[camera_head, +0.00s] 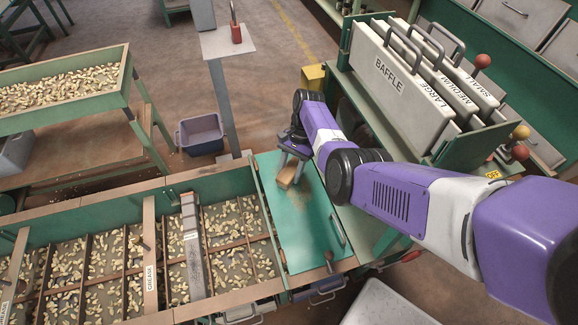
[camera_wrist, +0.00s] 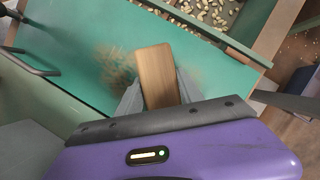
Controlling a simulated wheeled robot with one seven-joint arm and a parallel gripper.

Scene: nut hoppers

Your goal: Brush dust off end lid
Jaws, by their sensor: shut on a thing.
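The end lid (camera_head: 309,228) is a flat green panel at the right end of the nut trough, with a bar handle along its right side. A brown dust patch lies on it and shows blurred in the wrist view (camera_wrist: 118,62). My gripper (camera_head: 292,163) is over the upper left part of the lid, shut on a wooden brush block (camera_head: 287,177). In the wrist view the brush (camera_wrist: 154,75) sits between the two grey fingers, next to the dust. Its bristles are hidden, so I cannot tell whether they touch the lid.
Divided trough sections with nuts (camera_head: 130,265) lie left of the lid. A rack of baffle plates (camera_head: 400,75) stands at the upper right, behind my arm. A post (camera_head: 222,95) and a blue-grey bin (camera_head: 201,134) stand beyond the lid.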

